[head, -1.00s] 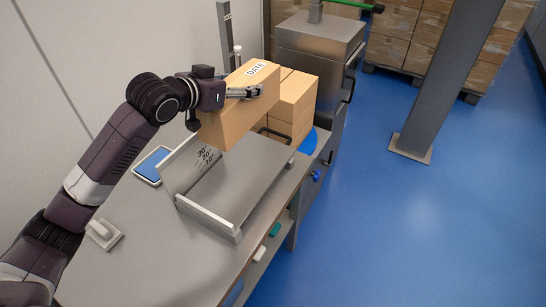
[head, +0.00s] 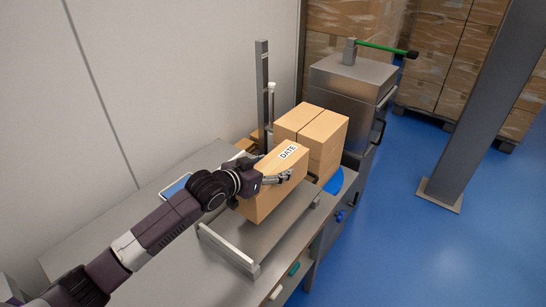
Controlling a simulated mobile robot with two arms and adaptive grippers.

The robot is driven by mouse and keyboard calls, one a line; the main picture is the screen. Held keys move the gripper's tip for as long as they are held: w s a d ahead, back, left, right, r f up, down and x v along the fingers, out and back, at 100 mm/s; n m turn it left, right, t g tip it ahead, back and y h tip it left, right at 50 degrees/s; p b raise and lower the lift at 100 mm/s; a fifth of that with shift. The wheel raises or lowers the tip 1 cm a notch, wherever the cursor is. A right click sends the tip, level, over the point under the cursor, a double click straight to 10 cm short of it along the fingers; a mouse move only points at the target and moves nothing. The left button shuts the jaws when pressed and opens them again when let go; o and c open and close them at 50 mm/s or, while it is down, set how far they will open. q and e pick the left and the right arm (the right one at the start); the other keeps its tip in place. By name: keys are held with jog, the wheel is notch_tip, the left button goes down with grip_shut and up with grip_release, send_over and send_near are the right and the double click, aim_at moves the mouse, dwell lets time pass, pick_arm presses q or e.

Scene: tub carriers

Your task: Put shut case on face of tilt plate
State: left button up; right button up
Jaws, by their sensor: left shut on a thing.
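The shut case (head: 271,190) is a brown cardboard box with a white "DATE" label on its top. My left gripper (head: 284,177) is shut on it near the top. The tilt plate (head: 278,226) is a grey metal plate with a raised lip along its near edge, on the steel table. The case is over the back left part of the plate and hides it there. I cannot tell whether the case touches the plate. My right gripper is not in view.
More brown cases (head: 318,138) stand stacked behind the plate, close to the held case. A metal post (head: 263,95) rises at the back by the wall. A steel cabinet (head: 350,105) stands beyond. A blue-screened tablet (head: 176,187) lies left of the plate.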

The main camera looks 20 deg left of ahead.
pick_arm(q)
jog(key=shift+w+f, duration=0.15)
jog(key=shift+f, duration=1.65)
jog(key=shift+d, duration=0.1)
jog(key=o, duration=1.6)
jog(key=shift+f, duration=0.45)
jog(key=o, duration=0.5)
jog(key=shift+s+r, duration=0.1)
jog(key=shift+s, duration=0.1)
jog(key=shift+c, duration=0.2)
jog(key=v, duration=1.2)
